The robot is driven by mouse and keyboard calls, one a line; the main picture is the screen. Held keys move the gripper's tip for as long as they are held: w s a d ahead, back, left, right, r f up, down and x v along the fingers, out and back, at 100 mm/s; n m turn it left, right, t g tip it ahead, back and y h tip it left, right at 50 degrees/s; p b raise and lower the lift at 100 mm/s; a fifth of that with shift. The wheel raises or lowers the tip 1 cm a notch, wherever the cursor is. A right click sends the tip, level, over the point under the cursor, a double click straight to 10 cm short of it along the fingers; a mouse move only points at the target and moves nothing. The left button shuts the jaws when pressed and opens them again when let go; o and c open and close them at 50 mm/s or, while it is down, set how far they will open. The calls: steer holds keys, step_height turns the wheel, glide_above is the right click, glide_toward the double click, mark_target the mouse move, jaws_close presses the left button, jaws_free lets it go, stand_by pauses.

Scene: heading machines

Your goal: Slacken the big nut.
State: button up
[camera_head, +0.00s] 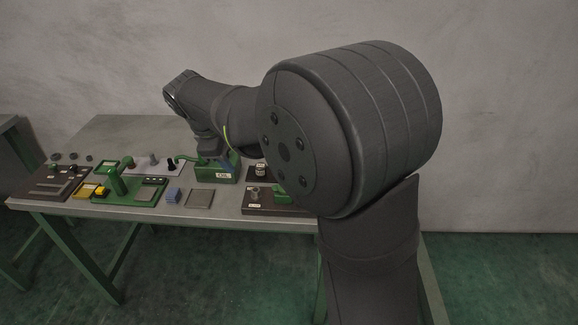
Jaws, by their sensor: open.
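My gripper (211,152) hangs down at the end of my arm, just above a green block with a pale label (216,175) on the table. It is small and dark here, and its fingertips are hard to make out. I see nothing held in it. I cannot tell the big nut for certain. A small upright nut-like piece (255,192) stands on a dark board (262,210) at the front right. A pale round piece (261,171) stands behind it, partly beside my arm. My arm hides the right part of the table.
The grey table (121,132) carries a green press-like fixture (116,182), a dark board (52,184) at left, yellow blocks (88,189), a blue stack (174,195) and a flat grey plate (199,199). The table's back left is clear.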

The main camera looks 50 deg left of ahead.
steer(key=w+m, duration=0.2)
steer(key=m, duration=0.4)
steer(key=m+g+h, duration=0.1)
steer(key=m+g, duration=0.3)
steer(key=m, duration=1.3)
glide_above(256, 190)
step_height(256, 190, down, 17)
steer(key=shift+a+f, duration=0.1)
steer(key=shift+f, duration=0.1)
steer(key=shift+c, duration=0.3)
steer(key=c, duration=0.9)
